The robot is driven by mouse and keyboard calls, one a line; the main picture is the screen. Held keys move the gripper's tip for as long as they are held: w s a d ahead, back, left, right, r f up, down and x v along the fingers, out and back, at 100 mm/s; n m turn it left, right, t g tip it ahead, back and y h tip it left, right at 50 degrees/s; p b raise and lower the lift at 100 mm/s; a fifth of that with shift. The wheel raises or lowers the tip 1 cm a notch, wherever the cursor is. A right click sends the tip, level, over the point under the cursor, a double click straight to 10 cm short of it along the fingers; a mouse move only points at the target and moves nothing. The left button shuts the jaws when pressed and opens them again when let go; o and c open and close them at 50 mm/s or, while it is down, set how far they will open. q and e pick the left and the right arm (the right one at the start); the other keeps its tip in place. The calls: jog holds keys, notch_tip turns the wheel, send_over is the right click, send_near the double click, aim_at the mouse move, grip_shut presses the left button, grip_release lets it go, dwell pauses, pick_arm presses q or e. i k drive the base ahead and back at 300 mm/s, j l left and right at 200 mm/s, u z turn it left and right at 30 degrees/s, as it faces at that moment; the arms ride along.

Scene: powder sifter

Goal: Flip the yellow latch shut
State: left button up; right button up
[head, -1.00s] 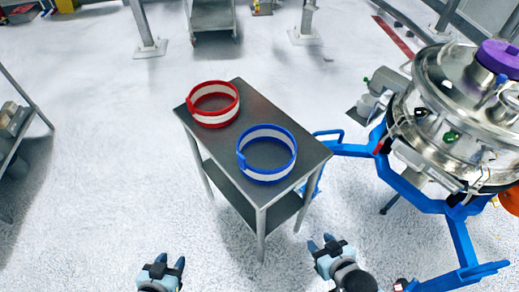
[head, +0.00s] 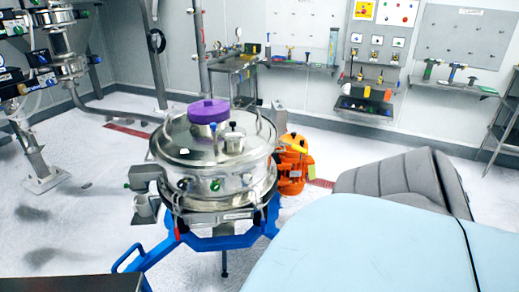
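The steel powder sifter (head: 215,160) stands left of centre in the head view, with a purple cap (head: 208,110) on its domed lid. An orange motor-like unit (head: 291,172) sits at its right side. A small yellow part (head: 299,144) shows at the top of that unit; it may be the yellow latch, but it is too small to tell whether it is open or shut. Neither gripper is in view. A large pale blue and grey shape, probably my own arm, fills the lower right close to the camera.
The sifter stands on a blue frame (head: 228,240) whose legs spread over the floor. A dark table corner (head: 75,284) shows at lower left. Wall shelves with tools (head: 300,67) and a control panel (head: 383,40) are behind. White floor lies open left of the sifter.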

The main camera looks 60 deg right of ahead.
aim_at(303, 150)
jog(key=l+z, duration=0.1)
jog(key=z, duration=0.25)
jog(key=k+l+z, duration=0.15)
jog(key=z, duration=0.15)
jog(key=l+z, duration=0.1)
jog(key=z, duration=0.25)
jog(key=k+l+z, duration=0.1)
jog(key=l+z, duration=0.15)
jog(key=l, duration=0.3)
jog(key=k+l+z, duration=0.2)
jog(key=l, duration=0.3)
jog(key=i+l, duration=0.1)
jog(key=l, duration=0.7)
jog(key=i, duration=0.6)
